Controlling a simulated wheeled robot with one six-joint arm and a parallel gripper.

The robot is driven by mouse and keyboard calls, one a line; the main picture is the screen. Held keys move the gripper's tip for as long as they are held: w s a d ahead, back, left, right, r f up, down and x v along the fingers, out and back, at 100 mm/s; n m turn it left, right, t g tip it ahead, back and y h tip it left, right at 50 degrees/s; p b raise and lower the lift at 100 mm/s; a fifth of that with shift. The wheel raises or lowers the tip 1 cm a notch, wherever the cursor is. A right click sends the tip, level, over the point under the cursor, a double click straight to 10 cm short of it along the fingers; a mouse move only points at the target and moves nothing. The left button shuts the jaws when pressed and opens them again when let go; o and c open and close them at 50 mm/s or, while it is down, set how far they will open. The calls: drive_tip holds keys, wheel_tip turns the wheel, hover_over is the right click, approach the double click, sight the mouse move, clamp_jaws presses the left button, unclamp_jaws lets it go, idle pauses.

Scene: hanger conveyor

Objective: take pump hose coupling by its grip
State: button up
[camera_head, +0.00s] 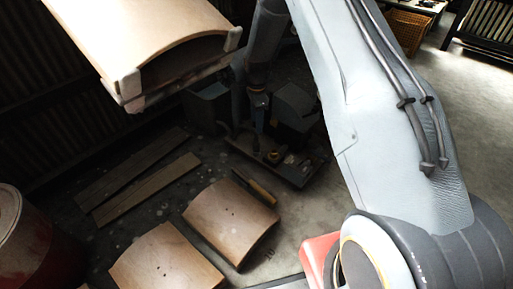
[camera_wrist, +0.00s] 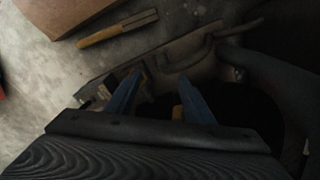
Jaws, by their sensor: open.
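A dark pump-like machine (camera_head: 292,108) stands on a low base plate in the middle of the camera_head view. A small yellowish fitting (camera_head: 272,157) on that plate may be the pump hose coupling; its grip cannot be made out. In the camera_wrist view my gripper (camera_wrist: 160,82) is open, with two blue fingers apart and nothing visibly held. Contact cannot be told.
Two curved wooden panels (camera_head: 232,218) lie on the floor in front. A wooden-handled tool (camera_head: 256,186) lies beside the plate and shows in the camera_wrist view (camera_wrist: 118,28). Planks (camera_head: 145,190) and a red drum (camera_head: 28,245) are left. A wooden panel hangs overhead (camera_head: 150,35).

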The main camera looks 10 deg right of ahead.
sight(256, 138)
drive_tip(key=f, duration=0.1)
drive_tip(key=w+f+m, duration=0.1)
drive_tip(key=f, duration=0.1)
drive_tip(key=w+f+m, duration=0.1)
drive_tip(key=f, duration=0.1)
wheel_tip(256, 138, down, 3)
drive_tip(key=shift+r+b, duration=0.2)
drive_tip(key=shift+b, duration=0.45)
drive_tip(key=shift+s+f+b, duration=0.2)
drive_tip(key=shift+f+b, duration=0.6)
drive_tip(key=shift+f, duration=0.5)
drive_tip(key=shift+s+f+b, duration=0.2)
drive_tip(key=shift+f+b, duration=0.6)
drive_tip(key=shift+f, duration=0.45)
drive_tip(key=shift+c, duration=0.2)
drive_tip(key=c, duration=1)
